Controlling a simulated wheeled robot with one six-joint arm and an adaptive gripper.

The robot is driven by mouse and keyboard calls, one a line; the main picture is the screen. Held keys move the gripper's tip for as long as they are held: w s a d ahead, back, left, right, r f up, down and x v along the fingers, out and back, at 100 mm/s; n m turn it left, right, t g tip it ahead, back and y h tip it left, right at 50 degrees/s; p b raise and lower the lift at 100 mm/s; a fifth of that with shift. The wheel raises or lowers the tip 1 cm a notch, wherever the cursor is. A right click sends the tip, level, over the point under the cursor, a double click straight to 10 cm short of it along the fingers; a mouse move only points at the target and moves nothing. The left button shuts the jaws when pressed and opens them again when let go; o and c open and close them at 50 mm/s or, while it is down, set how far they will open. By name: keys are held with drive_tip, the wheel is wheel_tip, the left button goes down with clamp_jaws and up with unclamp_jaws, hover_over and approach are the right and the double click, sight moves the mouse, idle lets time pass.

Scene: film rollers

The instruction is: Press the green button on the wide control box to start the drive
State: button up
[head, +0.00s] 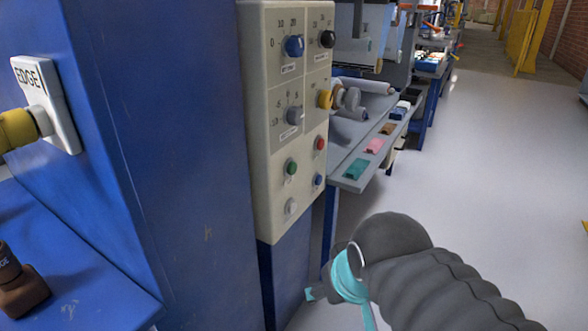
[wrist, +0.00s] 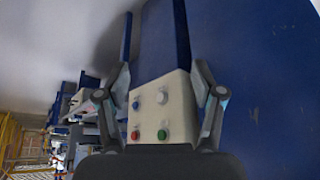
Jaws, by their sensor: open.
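The wide control box (head: 262,120) is a cream panel on the side of a blue cabinet. Its green button (head: 291,167) sits in the lower left of the panel, with a red button (head: 321,142) to its right. In the wrist view the panel appears upside down, with the green button (wrist: 162,134) low, just above the dark gripper body. My gripper (wrist: 164,78) is open and empty, its two fingers spread on either side of the panel. In the head view the fingers are mostly hidden; my dark arm is at the lower right, below the box.
Blue (head: 318,180) and white (head: 291,206) buttons sit below the green one. Knobs, including a yellow one (head: 325,99), are above. An EDGE-marked plate (head: 48,105) is at left. Open floor (head: 490,170) lies to the right.

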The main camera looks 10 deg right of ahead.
clamp_jaws()
idle(1.2)
